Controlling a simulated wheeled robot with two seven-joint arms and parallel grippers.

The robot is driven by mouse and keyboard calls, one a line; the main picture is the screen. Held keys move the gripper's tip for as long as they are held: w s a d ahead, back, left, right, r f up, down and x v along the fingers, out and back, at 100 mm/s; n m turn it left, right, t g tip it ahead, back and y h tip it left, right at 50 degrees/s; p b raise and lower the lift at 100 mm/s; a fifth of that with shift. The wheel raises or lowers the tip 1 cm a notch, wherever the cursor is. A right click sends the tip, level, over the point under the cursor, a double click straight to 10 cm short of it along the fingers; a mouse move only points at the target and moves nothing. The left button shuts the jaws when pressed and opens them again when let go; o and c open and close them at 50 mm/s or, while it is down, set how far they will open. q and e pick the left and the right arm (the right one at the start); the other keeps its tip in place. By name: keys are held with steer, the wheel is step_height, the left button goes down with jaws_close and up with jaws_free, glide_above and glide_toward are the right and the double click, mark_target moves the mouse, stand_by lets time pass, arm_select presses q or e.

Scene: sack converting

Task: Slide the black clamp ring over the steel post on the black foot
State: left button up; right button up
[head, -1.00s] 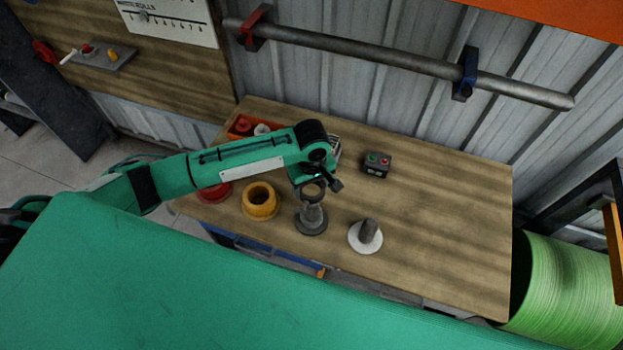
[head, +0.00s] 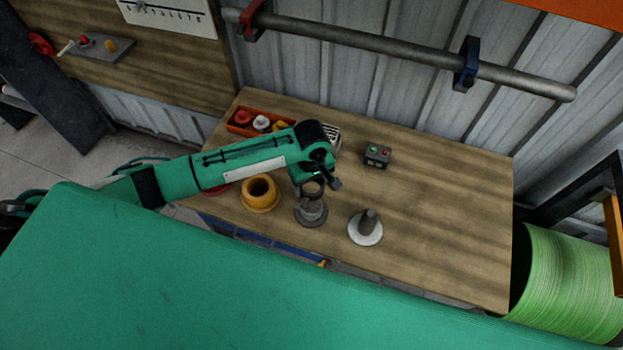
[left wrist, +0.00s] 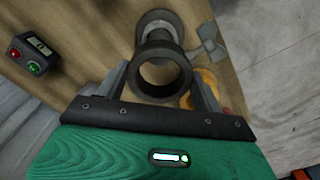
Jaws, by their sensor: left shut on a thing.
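The black clamp ring (left wrist: 134,78) is gripped between the two fingers of my left gripper (head: 313,186), which is shut on it. The steel post (head: 310,208) stands on the round black foot (head: 311,221) directly below the ring in the head view. In the left wrist view the post (left wrist: 157,36) and its foot (left wrist: 160,18) show beyond the ring's upper rim. The ring's hole there shows brown surface, not the post. The ring looks close to the post top; whether they touch I cannot tell. My right gripper is in neither view now.
A second post on a white foot (head: 366,238) stands to the right. A yellow-orange collar (head: 260,203) stands to the left. A red bin (head: 235,128) and a button box (head: 377,156) are behind. The table's (head: 450,220) right side is clear.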

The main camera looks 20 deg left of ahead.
mark_target(311, 194)
arm_select(q)
steer(key=shift+f, duration=0.75)
steer(key=shift+f+b, duration=0.5)
steer(key=shift+f, duration=0.45)
steer(key=shift+f+b, duration=0.4)
steer(key=shift+f, duration=0.55)
steer(key=shift+f+b, duration=0.35)
steer(key=shift+f, duration=0.65)
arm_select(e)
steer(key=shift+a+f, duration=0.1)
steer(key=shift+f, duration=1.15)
arm_select(q)
steer(key=o, duration=1.4)
steer(key=shift+o, duration=0.2)
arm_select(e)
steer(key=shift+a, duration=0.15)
